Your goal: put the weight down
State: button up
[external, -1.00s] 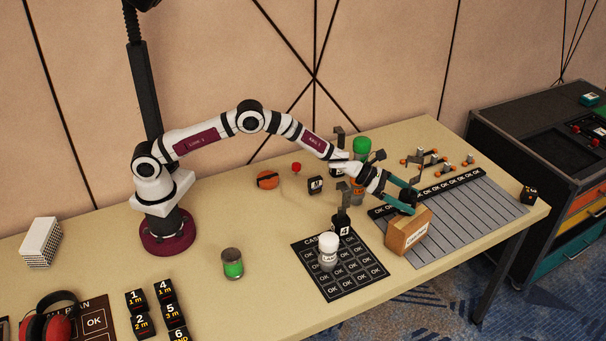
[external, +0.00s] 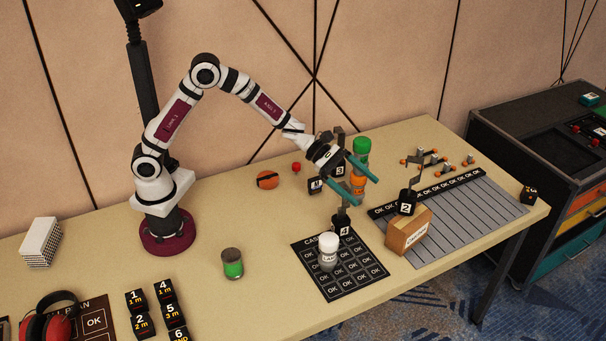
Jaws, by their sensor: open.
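A black weight marked 2 (external: 407,206), with a grey upright handle, stands at the cardboard box (external: 407,237) on the right of the table. I cannot tell whether it rests on the box, inside it or just behind it. My gripper (external: 367,191) is open and empty, up and to the left of that weight and apart from it. Its teal fingers point down to the right, in front of the orange and green containers. A weight marked 4 (external: 342,231) stands at the back of the black OK mat, and one marked 3 (external: 339,171) stands behind my gripper.
A white-lidded jar (external: 328,251) stands on the black mat (external: 345,283). A green container (external: 362,147) stands above an orange one (external: 358,186) in the picture. A grey striped mat (external: 470,215) lies right of the box.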

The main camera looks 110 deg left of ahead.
jog(key=s+d+r+m+g+h, duration=0.2)
jog(key=s+d+m+g, duration=0.2)
jog(key=s+d+m, duration=0.45)
jog(key=s+d+r+m+g+h, duration=0.2)
jog(key=s+d+m+g, duration=0.1)
jog(key=s+d+m, duration=0.6)
jog(key=s+d+f+m+g+y, duration=0.2)
jog(key=s+m+g, duration=0.3)
jog(key=s, duration=0.5)
jog(key=s+a+f+m+y, duration=0.1)
jog(key=s+a+m+y, duration=0.6)
jog(key=s+a+m, duration=0.3)
jog(key=s+m, duration=0.2)
jog(key=s, duration=0.1)
jog(key=shift+s+f+g+y, duration=0.3)
jog(key=shift+s+g, duration=0.1)
jog(key=shift+a, duration=0.1)
